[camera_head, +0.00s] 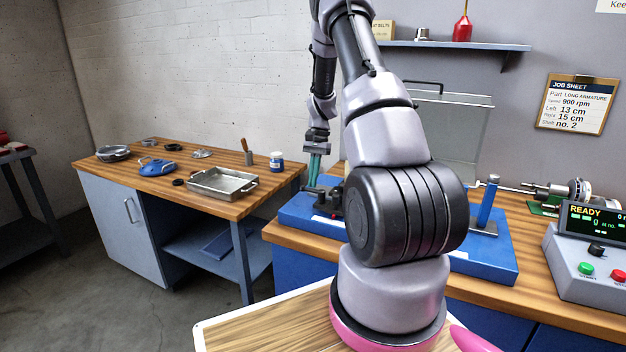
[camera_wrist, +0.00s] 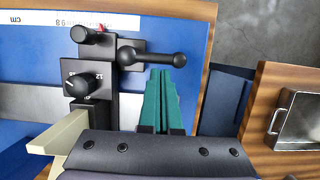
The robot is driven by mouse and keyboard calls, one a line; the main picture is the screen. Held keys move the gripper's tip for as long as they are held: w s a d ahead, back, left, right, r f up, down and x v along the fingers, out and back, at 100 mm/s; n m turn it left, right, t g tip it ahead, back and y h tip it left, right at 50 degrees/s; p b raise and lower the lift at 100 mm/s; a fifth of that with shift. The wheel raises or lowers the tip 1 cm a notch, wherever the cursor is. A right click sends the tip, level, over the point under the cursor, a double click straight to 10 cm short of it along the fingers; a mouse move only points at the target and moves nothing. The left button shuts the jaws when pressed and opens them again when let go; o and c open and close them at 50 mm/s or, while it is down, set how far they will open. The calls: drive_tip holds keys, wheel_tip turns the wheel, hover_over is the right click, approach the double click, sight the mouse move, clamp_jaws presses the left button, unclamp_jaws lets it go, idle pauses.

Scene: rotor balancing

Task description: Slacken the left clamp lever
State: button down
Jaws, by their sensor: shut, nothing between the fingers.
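The left clamp lever (camera_wrist: 150,58) is a black bar with a round ball at its right end and a hub at its left, on a black clamp block (camera_wrist: 98,105). It lies crosswise in the wrist view. My gripper (camera_wrist: 161,74) has teal fingers, closed together and empty. Their tips are just below the bar in the wrist view, near the ball end; I cannot tell if they touch it. In the head view my gripper (camera_head: 313,182) points down over the dark left clamp (camera_head: 325,200) on the blue balancer base (camera_head: 297,212). My arm hides the middle of the base.
A second black knob (camera_wrist: 80,84) and a scale strip (camera_wrist: 60,20) are beside the lever. A metal tray (camera_head: 222,182) stands on the left bench. The balancer's display box (camera_head: 590,255) is at right. A blue post (camera_head: 487,203) stands on the base's right side.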

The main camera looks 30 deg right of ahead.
drive_tip(key=shift+s+a+n+g, duration=0.1)
drive_tip(key=shift+a+n+g, duration=0.3)
drive_tip(key=shift+n, duration=0.6)
drive_tip(key=shift+s+a+n+h, duration=0.1)
drive_tip(key=shift+a+n+h, duration=0.3)
drive_tip(key=shift+n, duration=0.4)
drive_tip(key=n, duration=0.1)
drive_tip(key=a+n, duration=0.1)
drive_tip(key=n, duration=0.1)
drive_tip(key=s+n+h, duration=0.1)
drive_tip(key=shift+s+a+n+g, duration=0.1)
drive_tip(key=shift+a+n+g, duration=0.2)
drive_tip(key=shift+a, duration=0.1)
drive_tip(key=n, duration=0.1)
drive_tip(key=s+a+n+h, duration=0.1)
drive_tip(key=n, duration=0.1)
drive_tip(key=shift+s+n, duration=0.15)
drive_tip(key=shift+n, duration=0.15)
drive_tip(key=shift+s+a+n+h, duration=0.1)
drive_tip(key=shift+s+n+h, duration=0.35)
drive_tip(key=shift+n, duration=0.7)
drive_tip(key=shift+s+a+n+h, duration=0.1)
drive_tip(key=shift+s+n+h, duration=0.15)
drive_tip(key=shift+s+n, duration=0.6)
drive_tip(key=shift+w+n, duration=0.25)
drive_tip(key=shift+n, duration=0.15)
